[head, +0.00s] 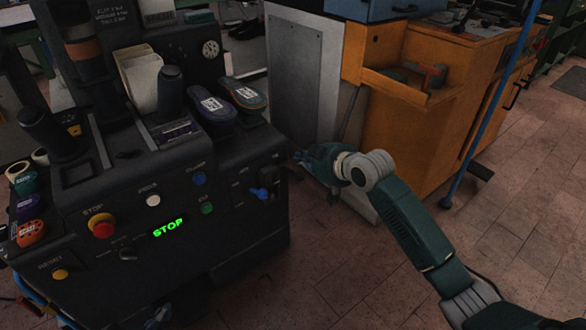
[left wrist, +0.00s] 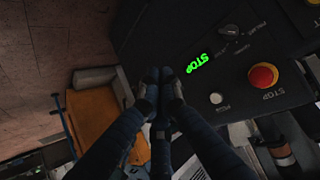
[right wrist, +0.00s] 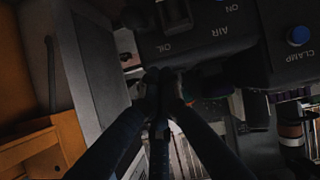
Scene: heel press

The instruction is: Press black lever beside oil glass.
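The black press stands at the left of the head view, with a dark lever-like part (head: 279,184) at its right end, right of the blue lever (head: 262,192). In the right wrist view, a dark upright part (right wrist: 173,14) sits by the OIL label. I cannot clearly make out the oil glass. My right gripper (head: 302,158) is beside the press's right end, apart from the dark part; its fingers (right wrist: 160,76) look closed together and empty. My left gripper (head: 158,316) barely shows at the bottom of the head view; its fingers (left wrist: 159,78) look closed and empty.
The press front carries a red stop button (head: 102,226), a green STOP display (head: 168,228) and a blue clamp button (head: 199,179). Two shoes (head: 212,108) rest on top. An orange cabinet (head: 420,135) stands behind my right arm. Brick floor (head: 330,265) is open in front.

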